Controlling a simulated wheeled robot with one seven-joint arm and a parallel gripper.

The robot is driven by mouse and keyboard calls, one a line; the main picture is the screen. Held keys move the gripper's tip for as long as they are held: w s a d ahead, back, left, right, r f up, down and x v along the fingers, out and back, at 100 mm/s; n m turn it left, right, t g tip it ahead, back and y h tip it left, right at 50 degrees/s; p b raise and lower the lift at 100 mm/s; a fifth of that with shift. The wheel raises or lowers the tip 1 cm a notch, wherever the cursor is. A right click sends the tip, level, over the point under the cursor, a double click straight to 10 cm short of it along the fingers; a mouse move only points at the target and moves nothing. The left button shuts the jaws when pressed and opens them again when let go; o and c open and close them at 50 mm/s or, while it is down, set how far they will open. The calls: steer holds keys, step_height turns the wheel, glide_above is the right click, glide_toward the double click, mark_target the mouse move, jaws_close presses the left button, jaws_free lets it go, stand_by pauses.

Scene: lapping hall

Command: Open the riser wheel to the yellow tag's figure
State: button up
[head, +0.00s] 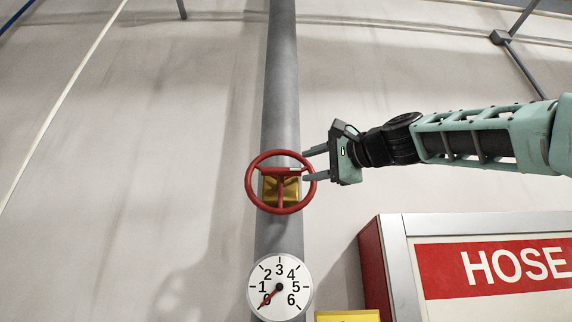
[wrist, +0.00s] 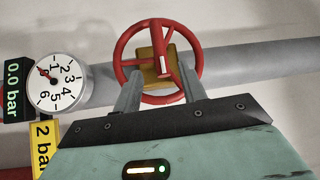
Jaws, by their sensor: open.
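The red riser wheel (head: 281,209) sits on a yellow valve body on the grey vertical pipe. It also shows in the wrist view (wrist: 124,45), with a white mark on one spoke. My gripper (head: 304,166) is open at the wheel's right side, its fingers pointing left near the rim; I cannot tell whether they touch it. In the wrist view my gripper (wrist: 155,75) has its fingers apart in front of the wheel. The yellow tag (wrist: 46,142) reads "2 ba", the rest cut off; only its top edge shows in the head view (head: 347,317).
The round white gauge (head: 280,287) below the wheel has its red needle at 0. A black display (wrist: 14,90) reads 0.0 bar. A red and white HOSE cabinet (head: 400,270) stands at lower right. The wall left of the pipe is clear.

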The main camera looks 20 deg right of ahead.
mark_target(290, 171)
steer(key=p+x, duration=0.3)
steer(key=x, duration=0.5)
steer(key=shift+w, duration=0.15)
steer(key=shift+f, duration=0.1)
jaws_close()
